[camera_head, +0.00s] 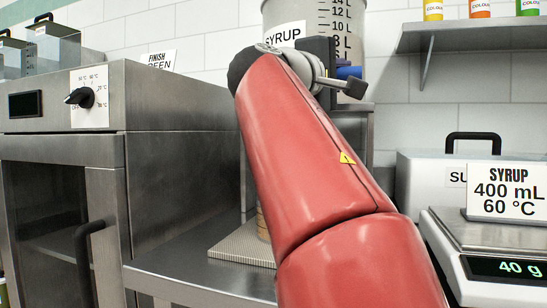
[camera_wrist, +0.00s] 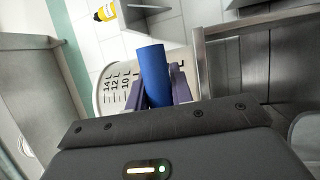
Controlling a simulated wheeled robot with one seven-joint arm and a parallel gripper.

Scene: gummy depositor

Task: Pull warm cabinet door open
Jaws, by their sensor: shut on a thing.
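The warm cabinet (camera_head: 60,148) is a steel box at the left in the head view, with a black knob and a small dark display on top. Its door (camera_head: 105,215) has a dark window and a black vertical handle (camera_head: 88,265); it looks shut. My gripper (camera_wrist: 158,92) shows in the wrist view with two purple fingers shut on a blue cylinder (camera_wrist: 152,70). A blue piece (camera_head: 348,72) also shows at the syrup tank in the head view, beyond my red arm. The gripper is up by the tank, well away from the door handle.
A steel counter (camera_head: 190,265) carries a ribbed mat (camera_head: 243,243). A scale (camera_head: 505,268) and a white box (camera_head: 425,180) are at the right, below a shelf (camera_head: 475,38).

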